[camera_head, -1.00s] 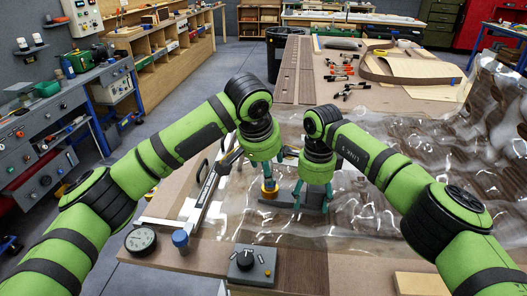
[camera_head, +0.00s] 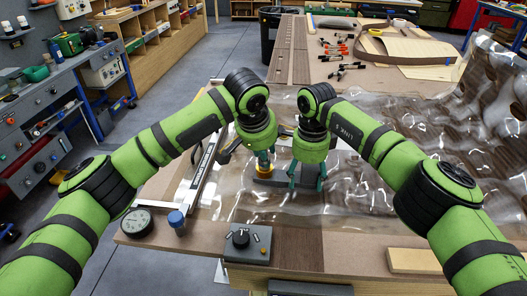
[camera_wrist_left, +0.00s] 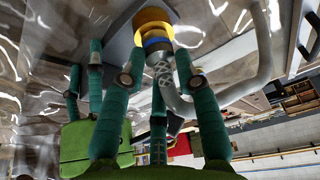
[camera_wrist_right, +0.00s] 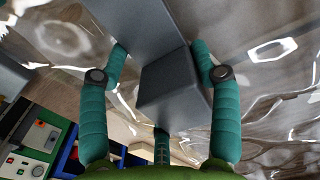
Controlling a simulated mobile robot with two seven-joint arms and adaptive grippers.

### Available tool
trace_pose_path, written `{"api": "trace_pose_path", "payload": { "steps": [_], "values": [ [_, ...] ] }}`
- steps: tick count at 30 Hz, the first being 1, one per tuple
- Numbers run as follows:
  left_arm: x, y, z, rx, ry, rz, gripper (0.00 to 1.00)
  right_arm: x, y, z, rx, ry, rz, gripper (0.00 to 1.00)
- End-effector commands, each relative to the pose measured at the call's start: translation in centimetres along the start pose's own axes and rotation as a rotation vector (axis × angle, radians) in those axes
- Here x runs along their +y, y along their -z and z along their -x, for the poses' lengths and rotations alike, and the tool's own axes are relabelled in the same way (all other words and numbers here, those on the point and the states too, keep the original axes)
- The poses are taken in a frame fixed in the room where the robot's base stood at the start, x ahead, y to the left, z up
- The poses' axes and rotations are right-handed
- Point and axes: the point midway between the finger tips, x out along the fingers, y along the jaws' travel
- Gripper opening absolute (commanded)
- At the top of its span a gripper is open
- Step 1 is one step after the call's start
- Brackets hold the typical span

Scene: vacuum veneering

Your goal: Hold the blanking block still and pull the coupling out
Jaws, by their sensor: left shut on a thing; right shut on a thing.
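The blanking block (camera_head: 275,183) is a flat dark grey piece lying on the clear vacuum bag sheet. My right gripper (camera_head: 306,178) is shut on its raised grey part (camera_wrist_right: 172,88), with a finger on each side in the right wrist view. A yellow collar (camera_wrist_left: 152,22) stands up on the left part. The coupling (camera_wrist_left: 165,78), silver metal with a blue ring by the yellow collar, lies between my left gripper's fingers (camera_wrist_left: 158,78). In the head view, my left gripper (camera_head: 262,152) is above the yellow collar (camera_head: 263,163), shut on the coupling, which is mostly hidden there.
A grey hose (camera_wrist_left: 262,60) bends beside the coupling. A dial gauge (camera_head: 137,222), a blue-capped part (camera_head: 177,221) and a grey control box (camera_head: 247,244) sit near the front edge. Clamps (camera_head: 340,62) lie at the back. The wrinkled clear sheet (camera_head: 400,160) covers the right.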

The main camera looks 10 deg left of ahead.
Motion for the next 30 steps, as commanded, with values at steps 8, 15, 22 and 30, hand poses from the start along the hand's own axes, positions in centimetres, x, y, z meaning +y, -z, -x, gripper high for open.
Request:
{"api": "trace_pose_path", "payload": {
  "steps": [8,15,22,30],
  "values": [
    [-0.3,0.1,0.1,0.002,0.006,0.004,0.00,0.1,0.1,-0.1,0.003,-0.005,0.003,0.30],
    [-0.3,0.6,1.0,0.006,0.005,0.004,0.00,0.1,0.1,-0.2,0.004,-0.006,0.003,0.30],
    [-0.2,0.8,1.9,0.003,0.004,0.002,0.00,0.1,0.1,-0.2,0.003,-0.007,0.002,0.30],
    [-0.1,1.3,2.9,0.003,0.002,0.002,0.00,0.1,0.1,-0.2,0.003,-0.007,0.002,0.30]
  ]
}}
